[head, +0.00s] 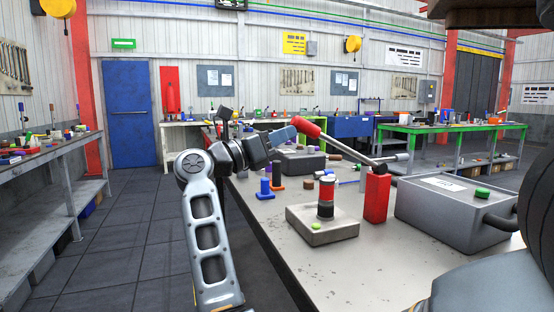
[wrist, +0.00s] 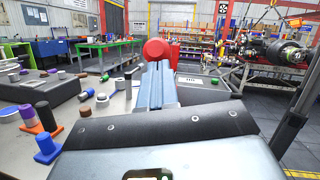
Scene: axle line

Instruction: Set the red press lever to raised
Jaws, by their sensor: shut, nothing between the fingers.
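The red press lever has a red grip (head: 306,127) on a thin grey rod. The rod slopes down to the right to the top of a red post (head: 376,198) on the workbench, so the lever is tilted, with its grip above the pivot. The grip's round end also shows in the wrist view (wrist: 156,50), just beyond the fingertips. My gripper (head: 290,133) has its blue-grey fingers together with nothing between them, at the left end of the grip. The fingers also show in the wrist view (wrist: 157,80). I cannot tell whether they touch the grip.
The workbench (head: 375,278) holds a square grey block (head: 322,226) with a red and black cylinder, a large grey case (head: 452,210) at right, and blue (head: 265,188) and orange pegs near my arm. The floor left of the bench is clear.

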